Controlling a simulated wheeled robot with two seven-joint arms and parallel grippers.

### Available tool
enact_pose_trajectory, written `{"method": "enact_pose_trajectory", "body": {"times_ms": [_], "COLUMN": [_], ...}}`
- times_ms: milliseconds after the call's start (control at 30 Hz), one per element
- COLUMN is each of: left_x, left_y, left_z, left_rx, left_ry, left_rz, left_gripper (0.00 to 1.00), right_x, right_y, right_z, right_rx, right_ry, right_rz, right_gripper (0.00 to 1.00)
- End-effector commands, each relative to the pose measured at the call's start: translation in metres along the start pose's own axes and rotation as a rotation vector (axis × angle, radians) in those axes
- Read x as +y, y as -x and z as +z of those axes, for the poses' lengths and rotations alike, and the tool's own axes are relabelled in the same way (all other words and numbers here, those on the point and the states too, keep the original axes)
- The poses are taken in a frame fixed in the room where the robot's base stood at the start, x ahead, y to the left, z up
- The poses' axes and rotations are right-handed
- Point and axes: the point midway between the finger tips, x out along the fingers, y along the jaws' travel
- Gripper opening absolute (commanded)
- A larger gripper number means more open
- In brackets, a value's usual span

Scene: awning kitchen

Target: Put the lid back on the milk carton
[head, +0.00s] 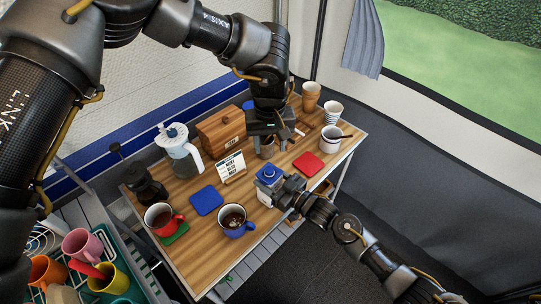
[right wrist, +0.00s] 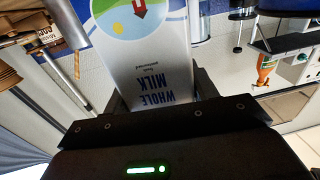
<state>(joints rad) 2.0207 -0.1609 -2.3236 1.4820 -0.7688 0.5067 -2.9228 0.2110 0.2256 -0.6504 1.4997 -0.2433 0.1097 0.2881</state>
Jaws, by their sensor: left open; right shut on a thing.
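The milk carton (head: 266,184) stands at the front right part of the wooden table, white with a blue top. A small round blue piece (head: 270,171) sits on its top; I cannot tell whether it is the lid or the spout. My right gripper (head: 283,188) is shut on the carton from the right. In the right wrist view the carton (right wrist: 155,65) fills the space between the fingers, with "WHOLE MILK" upside down. No separate loose lid is discernible.
A red mat (head: 308,163), white mug (head: 331,138) and paper cups (head: 332,112) are at the right. A menu stand (head: 231,167), wooden bread box (head: 220,130) and blue-lidded jug (head: 180,150) stand behind. Blue mug (head: 235,221) and red mug (head: 163,219) are in front left.

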Motion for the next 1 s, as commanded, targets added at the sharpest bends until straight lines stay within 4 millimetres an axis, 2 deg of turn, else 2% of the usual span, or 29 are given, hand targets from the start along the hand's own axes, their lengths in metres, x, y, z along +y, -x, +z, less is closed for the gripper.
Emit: {"method": "enact_pose_trajectory", "body": {"times_ms": [100, 200, 567, 600, 767, 1000], "left_x": [-0.001, -0.001, 0.0, 0.0, 0.0, 0.0], "left_y": [0.016, 0.024, 0.028, 0.028, 0.028, 0.028], "left_z": [-0.001, 0.0, 0.0, 0.0, 0.0, 0.0], "left_rx": [0.002, 0.0, -0.001, -0.001, -0.001, -0.001], "left_ry": [0.001, 0.0, 0.0, 0.0, 0.0, 0.0], "left_rz": [-0.001, -0.001, -0.001, -0.001, -0.001, -0.001], "left_gripper": [0.48, 0.48, 0.48, 0.48, 0.48, 0.48], "right_x": [0.0, 0.0, 0.0, 0.0, 0.0, 0.0], "right_y": [0.0, 0.0, 0.0, 0.0, 0.0, 0.0], "right_z": [0.0, 0.0, 0.0, 0.0, 0.0, 0.0], "right_rx": [-0.001, -0.001, 0.0, 0.0, 0.0, 0.0], "right_ry": [0.0, 0.0, 0.0, 0.0, 0.0, 0.0], "right_rz": [0.0, 0.0, 0.0, 0.0, 0.0, 0.0], "right_gripper": [0.0, 0.0, 0.0, 0.61, 0.82, 0.83]}}
